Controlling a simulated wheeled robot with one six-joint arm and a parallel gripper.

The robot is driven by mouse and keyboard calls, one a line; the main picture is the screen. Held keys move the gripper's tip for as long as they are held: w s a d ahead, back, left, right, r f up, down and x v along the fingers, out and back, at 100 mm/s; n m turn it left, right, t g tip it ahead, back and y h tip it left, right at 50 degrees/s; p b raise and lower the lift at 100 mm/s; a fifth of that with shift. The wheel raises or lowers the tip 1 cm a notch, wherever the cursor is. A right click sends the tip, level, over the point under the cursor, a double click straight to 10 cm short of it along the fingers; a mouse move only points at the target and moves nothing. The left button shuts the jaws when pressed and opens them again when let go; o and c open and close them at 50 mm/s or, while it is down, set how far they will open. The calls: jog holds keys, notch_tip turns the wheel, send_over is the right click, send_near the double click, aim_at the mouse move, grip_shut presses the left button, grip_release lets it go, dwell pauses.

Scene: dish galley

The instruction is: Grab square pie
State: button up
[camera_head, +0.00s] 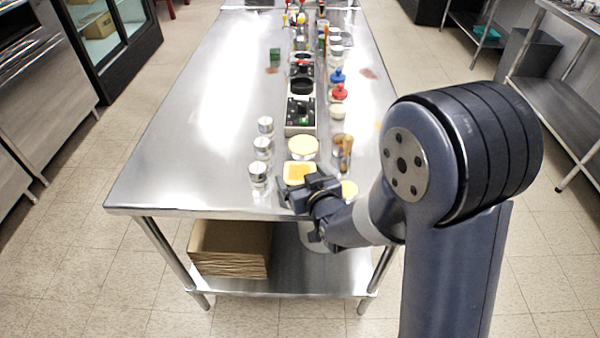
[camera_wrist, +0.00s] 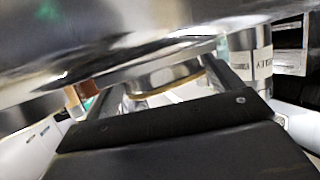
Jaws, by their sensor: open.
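The square pie (camera_head: 298,172) is a yellow-orange square with a pale rim, near the front edge of the steel table. My gripper (camera_head: 301,188) is at its near side, low over the table edge, and partly covers the pie's front. The gripper is open. In the wrist view, two grey fingers (camera_wrist: 163,92) stand apart. A shiny curved metal piece with a tan edge (camera_wrist: 160,88) shows beyond and between them; I cannot tell if it is the pie. Contact between fingers and pie cannot be made out.
A round yellow-topped tin (camera_head: 303,147) stands just behind the pie. Several silver canisters (camera_head: 262,148) stand to its left, and a brown-handled item (camera_head: 346,150) to its right. Another yellow round item (camera_head: 349,190) is beside my gripper. The table's left side (camera_head: 190,150) is clear.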

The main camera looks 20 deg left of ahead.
jog(key=shift+x, duration=0.85)
jog(key=shift+c, duration=0.6)
jog(key=c, duration=0.6)
